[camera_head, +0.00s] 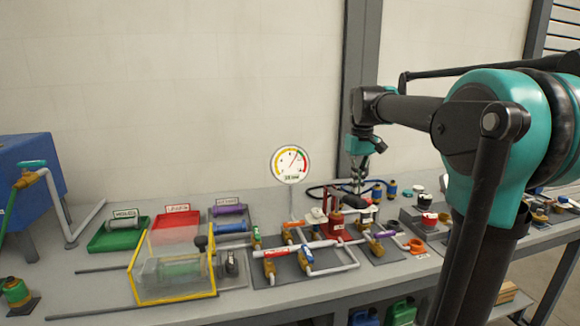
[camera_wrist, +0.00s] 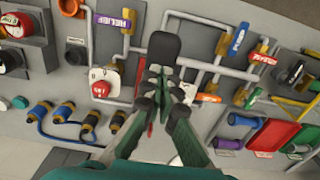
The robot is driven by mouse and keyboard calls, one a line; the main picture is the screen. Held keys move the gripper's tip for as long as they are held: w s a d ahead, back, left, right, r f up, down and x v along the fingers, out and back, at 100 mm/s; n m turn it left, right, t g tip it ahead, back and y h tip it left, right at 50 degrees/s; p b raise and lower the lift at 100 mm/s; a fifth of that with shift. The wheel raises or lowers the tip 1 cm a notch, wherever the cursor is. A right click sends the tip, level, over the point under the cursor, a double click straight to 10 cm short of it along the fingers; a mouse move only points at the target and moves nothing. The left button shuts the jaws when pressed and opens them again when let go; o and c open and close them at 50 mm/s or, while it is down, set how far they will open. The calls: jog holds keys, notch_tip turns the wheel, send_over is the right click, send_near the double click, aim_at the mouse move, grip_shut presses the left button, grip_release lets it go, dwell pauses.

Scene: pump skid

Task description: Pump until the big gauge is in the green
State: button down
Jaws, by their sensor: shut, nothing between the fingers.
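The big gauge (camera_head: 291,163) is a round white dial on a post at the back of the bench. Its rim has coloured arcs, and its needle points up and slightly right; the small reading is not legible. A red pump body (camera_head: 336,222) stands right of the gauge. A black hand grip (camera_head: 355,202) shows beside it and also in the wrist view (camera_wrist: 164,47). My gripper (camera_head: 357,192) points down just above this grip. In the wrist view my gripper (camera_wrist: 156,92) is shut and empty, close to the grip; I cannot tell whether they touch.
Labelled pipes and valves, one with a red label (camera_head: 276,252), surround the pump. A yellow-framed clear guard (camera_head: 173,270) and green (camera_head: 118,234) and red (camera_head: 175,226) trays are at left. Blue-ended hoses (camera_wrist: 66,128) lie nearby. The wall behind is bare.

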aim_at(356, 198)
jog(key=shift+f, duration=2.4)
jog(key=shift+r, duration=2.4)
jog(key=shift+r, duration=0.1)
jog(key=shift+r, duration=2.4)
jog(key=shift+s, duration=0.1)
